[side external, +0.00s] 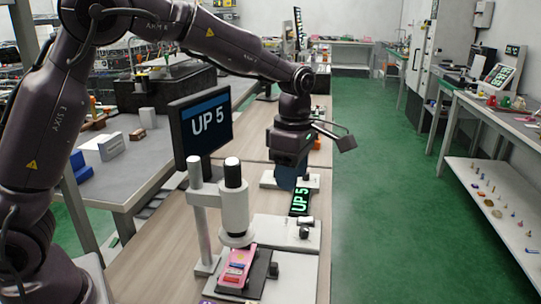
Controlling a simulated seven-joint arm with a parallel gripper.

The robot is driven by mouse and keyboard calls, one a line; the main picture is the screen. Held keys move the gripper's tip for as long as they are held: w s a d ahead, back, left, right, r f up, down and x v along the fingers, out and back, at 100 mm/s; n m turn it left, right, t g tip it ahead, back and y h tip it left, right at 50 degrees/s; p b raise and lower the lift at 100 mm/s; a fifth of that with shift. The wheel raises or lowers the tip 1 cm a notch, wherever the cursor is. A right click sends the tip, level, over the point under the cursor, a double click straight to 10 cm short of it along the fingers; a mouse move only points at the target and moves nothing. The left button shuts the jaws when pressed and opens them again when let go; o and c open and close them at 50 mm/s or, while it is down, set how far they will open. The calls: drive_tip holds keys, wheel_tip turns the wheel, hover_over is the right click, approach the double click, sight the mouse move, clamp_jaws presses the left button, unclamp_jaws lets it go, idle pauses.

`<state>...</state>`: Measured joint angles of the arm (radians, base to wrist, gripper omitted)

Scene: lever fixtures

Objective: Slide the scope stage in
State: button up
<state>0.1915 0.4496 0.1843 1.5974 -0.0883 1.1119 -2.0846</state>
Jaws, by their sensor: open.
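The scope (235,208) stands on the bench in the lower middle, a white upright tube with a dark cap beside a thinner white post. Its dark stage (262,272) lies low in front of the tube, on a white base plate. A pink piece (237,268) with small coloured marks rests on the stage, partly under the tube. My gripper (288,178) hangs pointing down beyond the scope, above the bench and apart from the stage. It is open; its fingertips are small and hard to make out.
A monitor (203,127) reading "UP 5" stands left of the scope. A small lit "UP 5" display (300,201) lies near my gripper. A white fixture (288,232) with a dark knob (304,231) sits between gripper and stage. Green floor is clear at right.

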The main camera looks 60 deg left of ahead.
wheel_tip(320, 180, down, 24)
drive_tip(key=n, duration=2.1)
drive_tip(key=shift+w+f, duration=0.1)
drive_tip(key=shift+f, duration=0.05)
drive_tip(key=w+d, duration=0.4)
drive_tip(key=shift+w+d, duration=0.25)
drive_tip(key=shift+w, duration=0.15)
wheel_tip(320, 180, up, 14)
wheel_tip(320, 180, up, 9)
drive_tip(key=n+t, duration=0.1)
drive_tip(key=n, duration=0.4)
hover_over(317, 281)
drive_tip(key=s+a, duration=0.1)
drive_tip(key=s, duration=0.3)
drive_tip(key=s+a+r+n+t+y, duration=0.1)
drive_tip(key=s+a+r+n, duration=0.1)
drive_tip(key=s+r+n, duration=0.4)
drive_tip(key=shift+s+a+r+n+t, duration=0.25)
drive_tip(key=shift+n+t, duration=0.05)
drive_tip(key=shift+n, duration=0.1)
